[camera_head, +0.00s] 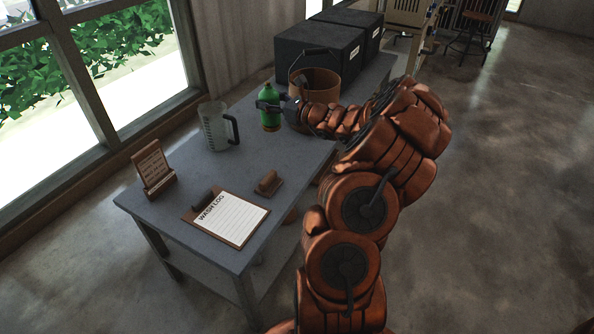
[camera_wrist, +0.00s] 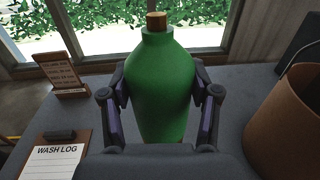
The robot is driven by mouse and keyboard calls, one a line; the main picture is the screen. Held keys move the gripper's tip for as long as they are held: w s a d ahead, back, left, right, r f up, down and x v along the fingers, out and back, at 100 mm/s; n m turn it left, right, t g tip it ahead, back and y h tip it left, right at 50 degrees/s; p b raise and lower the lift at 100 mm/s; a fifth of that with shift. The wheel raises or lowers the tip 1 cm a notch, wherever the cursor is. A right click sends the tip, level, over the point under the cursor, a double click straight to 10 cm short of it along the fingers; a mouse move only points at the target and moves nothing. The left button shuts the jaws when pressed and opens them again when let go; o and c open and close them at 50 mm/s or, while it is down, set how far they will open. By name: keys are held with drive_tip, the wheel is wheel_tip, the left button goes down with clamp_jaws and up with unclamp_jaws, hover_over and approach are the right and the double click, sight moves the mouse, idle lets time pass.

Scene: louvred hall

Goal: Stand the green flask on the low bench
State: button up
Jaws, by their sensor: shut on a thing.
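The green flask (camera_head: 270,119) has a brown cork stopper and is upright at the grey bench (camera_head: 165,213), near the bench's middle. In the wrist view the flask (camera_wrist: 163,85) fills the centre, between the two fingers. My gripper (camera_head: 268,106) is shut on the flask's body from the right side. In the wrist view my gripper (camera_wrist: 161,92) has a finger on each side of the flask. The flask's bottom is hidden in the wrist view, and I cannot tell whether it touches the bench top.
A clear jug (camera_head: 215,127) stands left of the flask. A brown bucket (camera_head: 322,84) is close on its right, with black boxes (camera_head: 318,52) behind. A wash log clipboard (camera_head: 228,217), a brown block (camera_head: 268,183) and a sign holder (camera_head: 153,168) occupy the near end.

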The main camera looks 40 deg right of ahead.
drive_tip(key=s+d+f+m+h+b, duration=0.2)
drive_tip(key=s+d+f+h+b, duration=0.1)
drive_tip(key=d+f+b, duration=0.4)
drive_tip(key=shift+t, duration=0.3)
drive_tip(key=shift+s+d+f+b, duration=0.1)
drive_tip(key=shift+d+f+b, duration=0.1)
drive_tip(key=shift+f, duration=1.15)
drive_tip(key=shift+s+d+f+b, duration=0.1)
drive_tip(key=shift+f+b, duration=0.1)
drive_tip(key=shift+f, duration=1.1)
drive_tip(key=shift+s+d+f+b, duration=0.1)
drive_tip(key=shift+f+b, duration=0.1)
drive_tip(key=shift+f, duration=1.15)
drive_tip(key=shift+w+f, duration=0.1)
drive_tip(key=shift+f, duration=0.05)
drive_tip(key=o, duration=1.4)
drive_tip(key=shift+o, duration=0.2)
drive_tip(key=s+p, duration=0.2)
drive_tip(key=s, duration=1)
drive_tip(key=shift+d, duration=0.2)
